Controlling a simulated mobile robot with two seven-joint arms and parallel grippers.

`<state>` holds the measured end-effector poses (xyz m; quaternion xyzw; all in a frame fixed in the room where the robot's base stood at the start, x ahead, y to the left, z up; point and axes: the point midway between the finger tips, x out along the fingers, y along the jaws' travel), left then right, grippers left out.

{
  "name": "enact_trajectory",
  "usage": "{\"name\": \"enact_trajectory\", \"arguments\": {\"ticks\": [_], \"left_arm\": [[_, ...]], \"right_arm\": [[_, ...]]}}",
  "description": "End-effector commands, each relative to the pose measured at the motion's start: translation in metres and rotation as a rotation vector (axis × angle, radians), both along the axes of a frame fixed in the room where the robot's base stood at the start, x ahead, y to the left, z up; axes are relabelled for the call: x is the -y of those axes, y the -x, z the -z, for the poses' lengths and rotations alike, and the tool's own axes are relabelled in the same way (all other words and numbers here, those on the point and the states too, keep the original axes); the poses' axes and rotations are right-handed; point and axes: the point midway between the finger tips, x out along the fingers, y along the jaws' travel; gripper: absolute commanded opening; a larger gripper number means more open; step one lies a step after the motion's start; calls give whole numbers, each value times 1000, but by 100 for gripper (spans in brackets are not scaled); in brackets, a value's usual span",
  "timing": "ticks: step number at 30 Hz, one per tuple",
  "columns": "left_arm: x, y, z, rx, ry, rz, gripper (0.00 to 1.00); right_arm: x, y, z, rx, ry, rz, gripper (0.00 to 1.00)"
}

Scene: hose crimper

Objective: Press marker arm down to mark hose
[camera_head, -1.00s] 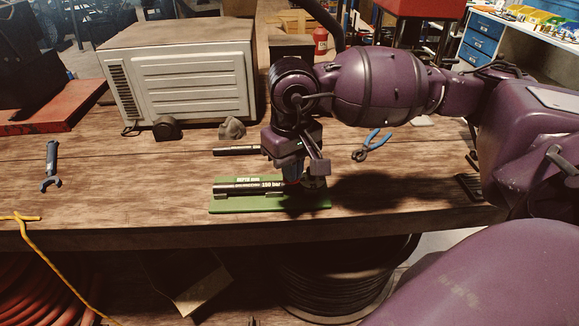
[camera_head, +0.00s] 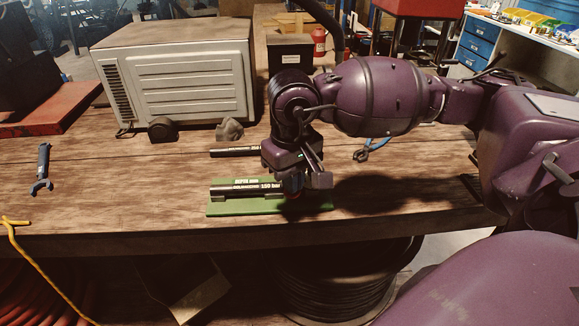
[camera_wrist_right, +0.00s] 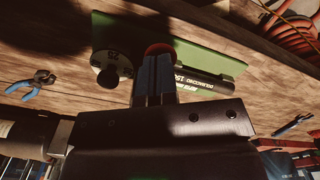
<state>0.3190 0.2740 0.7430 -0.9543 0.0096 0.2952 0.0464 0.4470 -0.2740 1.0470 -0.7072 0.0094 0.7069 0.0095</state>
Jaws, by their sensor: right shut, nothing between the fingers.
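A black hose (camera_head: 240,188) with white lettering lies on a green base plate (camera_head: 225,208) near the table's front edge. My right gripper (camera_head: 293,190) is over the plate's right part, at the hose's right end, and hides the marker arm in the head view. In the right wrist view the right gripper (camera_wrist_right: 155,80) is shut and empty, its fingertips at a red-orange knob (camera_wrist_right: 158,48); I cannot tell if they touch. A round dark disc (camera_wrist_right: 112,67) with markings sits beside the fingers, and the hose (camera_wrist_right: 200,80) lies on the other side. My left gripper is not in view.
A second black hose piece (camera_head: 233,152) lies behind the plate. Blue-handled pliers (camera_head: 372,148) lie to the right, partly behind my arm. A blue wrench (camera_head: 42,168) lies far left. A large grey metal box (camera_head: 175,75) stands at the back.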

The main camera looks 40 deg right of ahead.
Motion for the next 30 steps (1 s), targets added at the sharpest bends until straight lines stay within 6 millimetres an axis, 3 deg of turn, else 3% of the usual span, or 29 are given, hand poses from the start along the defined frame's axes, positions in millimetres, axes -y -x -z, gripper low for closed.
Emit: {"name": "enact_trajectory", "arguments": {"ticks": [14, 30], "left_arm": [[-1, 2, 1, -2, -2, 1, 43], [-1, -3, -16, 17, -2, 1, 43]], "right_arm": [[0, 0, 2, 1, 1, 0, 0], [0, 0, -31, 3, 0, 0, 0]]}}
